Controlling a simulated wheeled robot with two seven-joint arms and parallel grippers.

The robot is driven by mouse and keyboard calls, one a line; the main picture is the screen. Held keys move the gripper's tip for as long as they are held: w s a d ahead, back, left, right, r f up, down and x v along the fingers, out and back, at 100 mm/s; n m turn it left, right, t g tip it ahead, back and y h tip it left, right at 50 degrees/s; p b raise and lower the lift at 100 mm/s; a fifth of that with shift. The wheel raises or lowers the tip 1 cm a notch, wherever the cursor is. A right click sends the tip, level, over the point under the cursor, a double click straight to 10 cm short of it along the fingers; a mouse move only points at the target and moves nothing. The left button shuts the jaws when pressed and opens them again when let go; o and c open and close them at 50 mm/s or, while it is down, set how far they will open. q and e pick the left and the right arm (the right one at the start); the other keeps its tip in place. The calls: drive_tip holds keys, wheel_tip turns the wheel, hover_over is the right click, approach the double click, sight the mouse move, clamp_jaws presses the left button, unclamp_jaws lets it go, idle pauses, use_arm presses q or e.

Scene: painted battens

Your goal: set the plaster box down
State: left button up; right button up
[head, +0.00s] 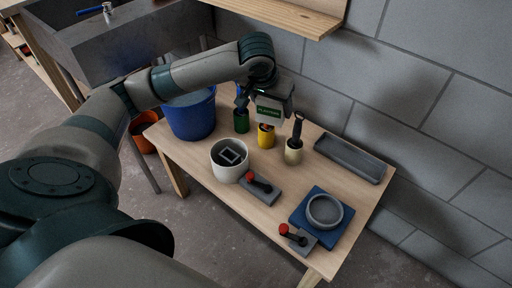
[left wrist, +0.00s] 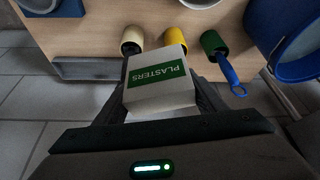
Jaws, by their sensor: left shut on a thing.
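The plaster box (head: 268,110) is white with a green label reading PLASTERS. My left gripper (head: 273,95) is shut on it and holds it up in the air near the wall side of the table (head: 205,170). In the head view the box hides part of the yellow pot (head: 266,138). In the left wrist view the box (left wrist: 160,82) sits between the two dark fingers, its label upside down, with the table edge and floor behind it. My right gripper is not in view.
Near the box stand a green pot (head: 241,124) with a blue-handled tool, and a cream pot (head: 293,154) with a dark handle. A blue bucket (head: 190,115), grey tray (head: 349,158), white pot (head: 228,170) and blue board (head: 343,232) also take up the table. A block wall rises behind.

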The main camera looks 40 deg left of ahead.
use_arm(q)
drive_tip(key=a+f, duration=0.1)
drive_tip(key=a+f+b, duration=0.1)
drive_tip(key=shift+w+a+f, duration=0.15)
drive_tip(key=shift+f, duration=0.25)
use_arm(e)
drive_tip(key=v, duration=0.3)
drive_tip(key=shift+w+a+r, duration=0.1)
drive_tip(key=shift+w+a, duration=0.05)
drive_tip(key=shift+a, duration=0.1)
use_arm(q)
wheel_tip(320, 180, down, 14)
drive_tip(key=b, duration=0.3)
drive_tip(key=shift+r, duration=0.15)
drive_tip(key=shift+f, duration=0.25)
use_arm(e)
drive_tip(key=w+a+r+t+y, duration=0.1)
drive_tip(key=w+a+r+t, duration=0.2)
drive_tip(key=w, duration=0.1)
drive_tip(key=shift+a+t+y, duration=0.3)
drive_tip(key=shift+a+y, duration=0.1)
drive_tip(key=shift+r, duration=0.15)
